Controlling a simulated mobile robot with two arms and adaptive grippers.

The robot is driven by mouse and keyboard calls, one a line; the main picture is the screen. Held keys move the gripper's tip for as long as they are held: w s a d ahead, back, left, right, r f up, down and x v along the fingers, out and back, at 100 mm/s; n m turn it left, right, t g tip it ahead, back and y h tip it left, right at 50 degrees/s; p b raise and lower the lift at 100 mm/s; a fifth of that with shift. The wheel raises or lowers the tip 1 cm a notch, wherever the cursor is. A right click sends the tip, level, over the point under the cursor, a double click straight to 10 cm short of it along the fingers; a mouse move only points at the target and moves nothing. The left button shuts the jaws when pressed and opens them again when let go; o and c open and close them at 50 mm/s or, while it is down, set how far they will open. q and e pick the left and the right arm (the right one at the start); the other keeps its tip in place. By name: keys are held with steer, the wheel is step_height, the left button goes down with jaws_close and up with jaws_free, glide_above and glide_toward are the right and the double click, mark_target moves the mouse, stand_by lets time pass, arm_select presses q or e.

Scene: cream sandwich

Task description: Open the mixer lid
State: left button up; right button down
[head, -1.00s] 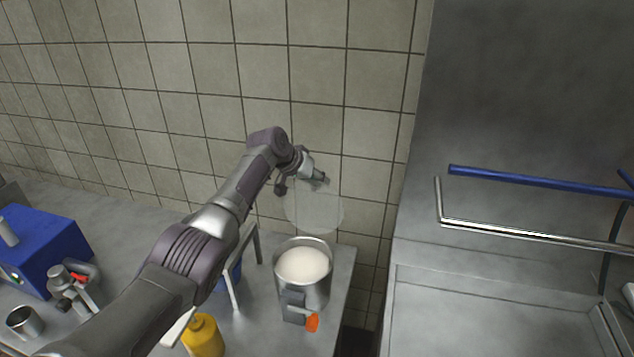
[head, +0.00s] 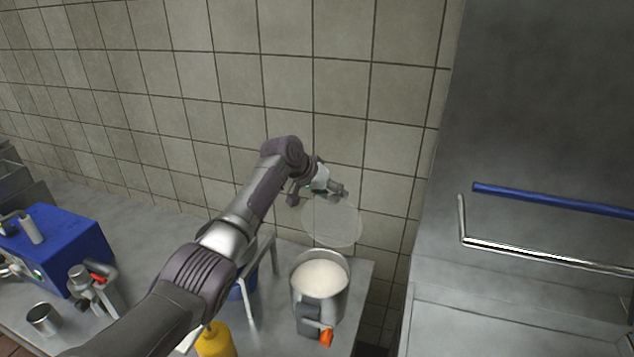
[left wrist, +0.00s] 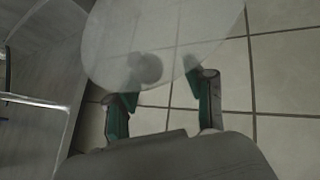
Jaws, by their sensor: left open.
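The mixer (head: 334,308) is a metal pot near the right end of the counter, with a pale creamy mass inside and an orange part low on its front. Its translucent round lid (head: 332,226) stands raised, tilted up behind the open pot. The lid also shows in the left wrist view (left wrist: 160,35). My left gripper (head: 338,189) is at the upper edge of the lid, above and behind the pot. In the left wrist view its two green-lined fingers (left wrist: 161,84) are apart, with the lid just beyond the tips; contact cannot be told. My right gripper is not in view.
A yellow bottle (head: 215,341), a white-legged stand (head: 249,298) and a blue container are left of the mixer, partly behind my arm. A blue machine (head: 62,250) and a metal cup (head: 43,319) are farther left. A tiled wall (head: 215,90) rises behind; a steel unit with rails (head: 535,95) is right.

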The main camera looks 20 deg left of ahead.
arm_select(q)
steer(key=v, duration=0.9)
steer(key=shift+s+a+f, duration=0.1)
steer(key=shift+f, duration=0.05)
